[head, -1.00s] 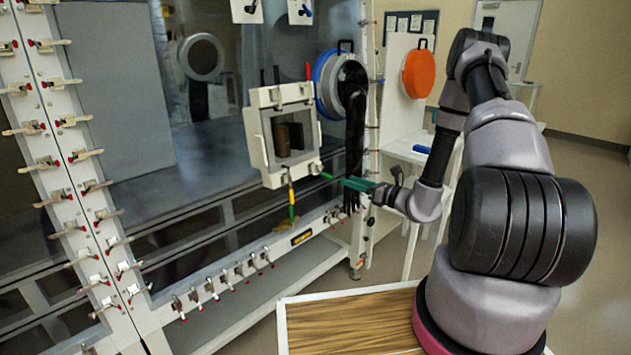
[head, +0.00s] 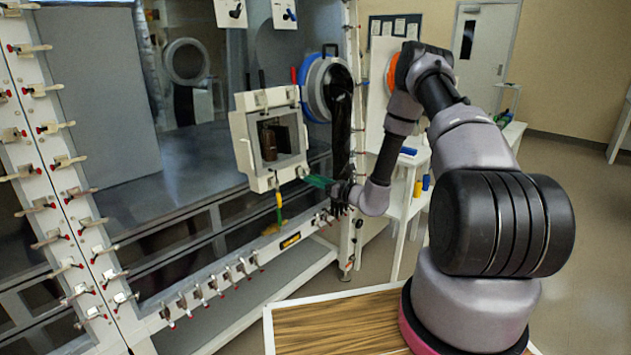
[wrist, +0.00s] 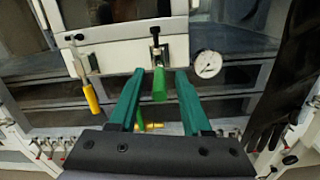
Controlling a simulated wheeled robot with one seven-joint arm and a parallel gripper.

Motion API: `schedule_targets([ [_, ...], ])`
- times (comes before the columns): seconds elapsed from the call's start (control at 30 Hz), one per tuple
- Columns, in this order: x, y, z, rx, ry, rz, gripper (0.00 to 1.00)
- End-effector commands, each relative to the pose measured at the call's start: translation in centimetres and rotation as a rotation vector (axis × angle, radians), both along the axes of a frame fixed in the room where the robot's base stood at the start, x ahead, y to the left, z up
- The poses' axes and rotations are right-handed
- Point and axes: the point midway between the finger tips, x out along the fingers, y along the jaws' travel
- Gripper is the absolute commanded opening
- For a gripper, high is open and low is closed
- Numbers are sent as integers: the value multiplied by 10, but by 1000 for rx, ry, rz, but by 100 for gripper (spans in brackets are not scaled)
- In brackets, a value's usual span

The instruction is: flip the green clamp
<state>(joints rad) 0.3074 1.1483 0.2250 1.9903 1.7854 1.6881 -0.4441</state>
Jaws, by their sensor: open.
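The green clamp (wrist: 159,86) has a green handle that hangs down from a metal latch on the lower frame of the white chamber door (wrist: 125,56). My gripper (wrist: 160,74) is open, with one green finger on each side of the handle in the wrist picture. There is a visible gap on both sides, and I cannot tell how deep the handle sits between the fingers. In the head view my gripper (head: 312,180) is at the lower right corner of the door (head: 240,150), and its fingers hide most of the clamp.
A yellow-handled clamp (wrist: 91,98) hangs to the left of the fingers. A round gauge (wrist: 207,64) is close to the right finger. A black glove (head: 340,115) hangs just right of the door. Several small clamps (head: 212,287) line the lower rail.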

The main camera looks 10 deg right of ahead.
Motion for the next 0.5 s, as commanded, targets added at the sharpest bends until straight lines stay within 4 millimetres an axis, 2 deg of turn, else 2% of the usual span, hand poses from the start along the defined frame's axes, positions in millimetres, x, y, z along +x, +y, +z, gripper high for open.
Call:
schedule_targets([
  [0.2,0,0,0,0,0,0,48],
  [0.33,0,0,0,0,0,0,0],
  [0.5,0,0,0,0,0,0,0],
])
